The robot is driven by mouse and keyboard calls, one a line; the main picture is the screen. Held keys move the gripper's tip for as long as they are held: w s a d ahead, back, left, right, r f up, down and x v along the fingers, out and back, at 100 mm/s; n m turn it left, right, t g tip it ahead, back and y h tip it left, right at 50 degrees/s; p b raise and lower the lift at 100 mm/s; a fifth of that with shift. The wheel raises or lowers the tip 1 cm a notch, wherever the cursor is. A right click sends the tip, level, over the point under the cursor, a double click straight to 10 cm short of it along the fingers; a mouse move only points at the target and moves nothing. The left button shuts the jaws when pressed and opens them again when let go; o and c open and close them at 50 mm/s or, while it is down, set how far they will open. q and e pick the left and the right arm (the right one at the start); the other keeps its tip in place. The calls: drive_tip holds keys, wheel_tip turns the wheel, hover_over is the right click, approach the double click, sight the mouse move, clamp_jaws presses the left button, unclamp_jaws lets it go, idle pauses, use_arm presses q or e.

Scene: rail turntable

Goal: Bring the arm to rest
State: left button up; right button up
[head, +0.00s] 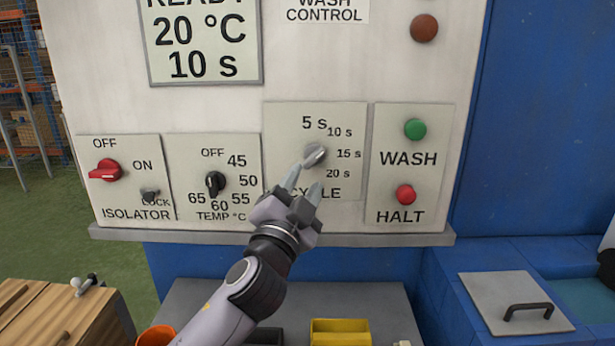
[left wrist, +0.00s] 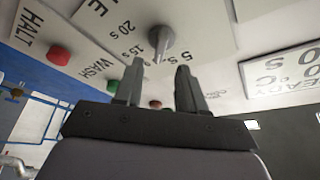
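My left gripper (head: 305,177) is in front of the wash control panel, just below the grey cycle knob (head: 315,155). Its two fingers are apart with nothing between them. In the left wrist view, the open fingers (left wrist: 160,70) point toward the panel, and the cycle knob (left wrist: 161,42) stands beyond the tips, apparently clear of them. The knob's exact setting is hard to read. The arm is raised and reaches up from the bottom of the head view. My right gripper is not in view.
The panel carries a red isolator switch (head: 106,170), a black temperature knob (head: 215,184), a green wash button (head: 415,129) and a red halt button (head: 405,194). The display (head: 204,45) shows 20 °C and 10 s. Below are a yellow bin (head: 340,332) and a handled lid (head: 512,290).

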use_arm(q)
drive_tip(key=shift+s+a+f, duration=0.1)
drive_tip(key=shift+s+a, duration=0.05)
drive_tip(key=shift+s, duration=0.35)
drive_tip(key=s+a+f+n+g+y, duration=0.1)
drive_tip(key=s+a+f+n+g, duration=0.15)
drive_tip(key=f, duration=0.65)
drive_tip(key=s+a+f+n+g, duration=0.1)
drive_tip(key=s+a+f+n, duration=0.2)
drive_tip(key=f, duration=0.6)
drive_tip(key=s+a+f+n+g+y, duration=0.1)
drive_tip(key=s+a+f+g, duration=0.2)
drive_tip(key=f, duration=0.5)
drive_tip(key=s+a+f+n+g, duration=0.1)
drive_tip(key=s+a+f, duration=0.2)
drive_tip(key=s+f, duration=0.2)
drive_tip(key=s+a+f+n+g+y, duration=0.1)
drive_tip(key=s+a+f, duration=0.2)
drive_tip(key=s+f, duration=0.2)
drive_tip(key=s+a+f+n+g, duration=0.1)
drive_tip(key=s+f, duration=0.4)
drive_tip(key=s, duration=0.5)
drive_tip(key=shift+s+a+f+n+y, duration=0.15)
drive_tip(key=shift+a+f+n+y, duration=0.25)
drive_tip(key=shift+a, duration=0.85)
drive_tip(key=shift+r, duration=0.1)
